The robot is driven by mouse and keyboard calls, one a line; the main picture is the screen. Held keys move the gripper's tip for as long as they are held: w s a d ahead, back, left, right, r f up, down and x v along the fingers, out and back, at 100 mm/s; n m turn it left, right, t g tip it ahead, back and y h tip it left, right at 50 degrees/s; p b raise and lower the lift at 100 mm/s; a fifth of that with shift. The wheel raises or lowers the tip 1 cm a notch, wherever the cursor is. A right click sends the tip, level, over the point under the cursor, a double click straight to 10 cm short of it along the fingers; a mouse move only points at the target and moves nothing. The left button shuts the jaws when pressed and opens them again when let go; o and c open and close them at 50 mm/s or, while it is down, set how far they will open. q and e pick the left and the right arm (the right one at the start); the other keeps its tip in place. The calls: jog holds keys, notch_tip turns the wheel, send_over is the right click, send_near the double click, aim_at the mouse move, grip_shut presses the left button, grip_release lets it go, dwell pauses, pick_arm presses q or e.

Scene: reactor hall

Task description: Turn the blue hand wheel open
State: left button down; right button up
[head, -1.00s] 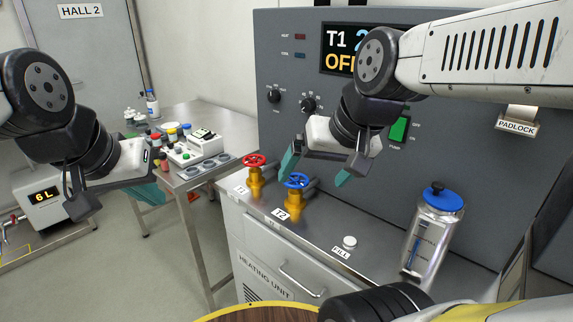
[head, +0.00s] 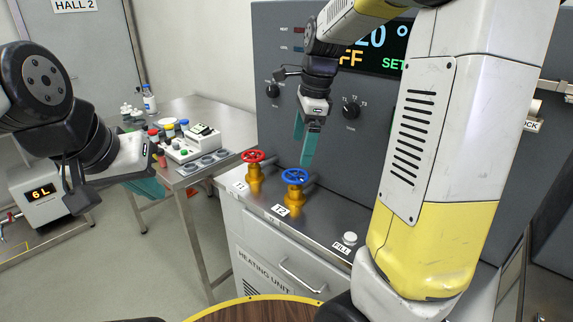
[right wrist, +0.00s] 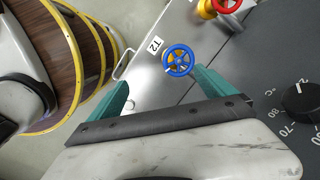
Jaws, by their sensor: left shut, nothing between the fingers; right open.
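The blue hand wheel (head: 295,176) sits on a brass valve on the heating unit's top, behind the T2 label (head: 280,210). In the right wrist view the blue wheel (right wrist: 178,61) lies ahead, between the lines of the two fingers, apart from them. My right gripper (head: 306,150) hangs above and just behind the wheel, fingers downward; it is open and empty, and its teal fingers also show in the right wrist view (right wrist: 160,90). My left gripper (head: 148,190) is at the left, away from the valves, shut and empty.
A red hand wheel (head: 253,156) on a similar valve stands left of the blue one. The grey control panel (head: 275,125) rises close behind. A FILL knob (head: 350,238) is at the right. A side table (head: 190,112) with bottles and a device stands at the left.

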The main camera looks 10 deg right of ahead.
aim_at(296, 174)
jog(key=w+f+m, duration=0.1)
jog(key=m, duration=0.1)
jog(key=w+f+m, duration=0.1)
jog(key=w+m, duration=0.1)
jog(key=w+f+m+g+h, duration=0.1)
jog(key=w, duration=0.1)
jog(key=shift+w+f+m, duration=0.1)
jog(key=shift+f+m, duration=0.05)
jog(key=shift+m, duration=0.25)
jog(key=shift+w+f+m, duration=0.15)
jog(key=shift+w+m, duration=0.1)
jog(key=shift+m, duration=0.15)
jog(key=shift+f, duration=0.25)
notch_tip(296, 174, down, 8)
jog(key=shift+r, duration=0.25)
jog(key=c, duration=1.4)
jog(key=shift+o, duration=0.2)
jog(key=shift+w, duration=0.1)
